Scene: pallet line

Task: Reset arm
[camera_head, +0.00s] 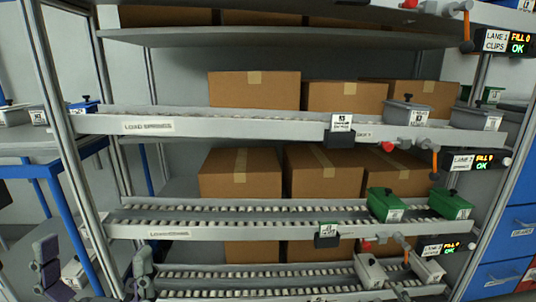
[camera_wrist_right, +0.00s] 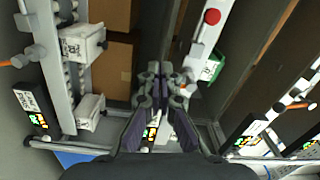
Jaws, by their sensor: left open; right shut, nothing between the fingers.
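My left gripper (camera_head: 94,256) shows at the lower left of the head view. Its two grey and purple fingers stand wide apart with nothing between them, in front of the rack's lower left corner. My right gripper (camera_wrist_right: 165,76) is in the middle of the right wrist view, its fingers close together and empty. I cannot make out the right gripper in the head view. In the right wrist view, white bins (camera_wrist_right: 83,43) lie to the left of the fingers and a green bin (camera_wrist_right: 212,67) to the right, both apart from them.
A roller rack fills the head view. Cardboard boxes (camera_head: 240,173) stand behind its lanes. Green bins (camera_head: 386,204) and grey bins (camera_head: 406,112) sit at the lanes' right ends. Orange levers (camera_head: 466,28) and displays (camera_head: 473,162) stick out there. Blue drawers (camera_head: 509,238) stand right.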

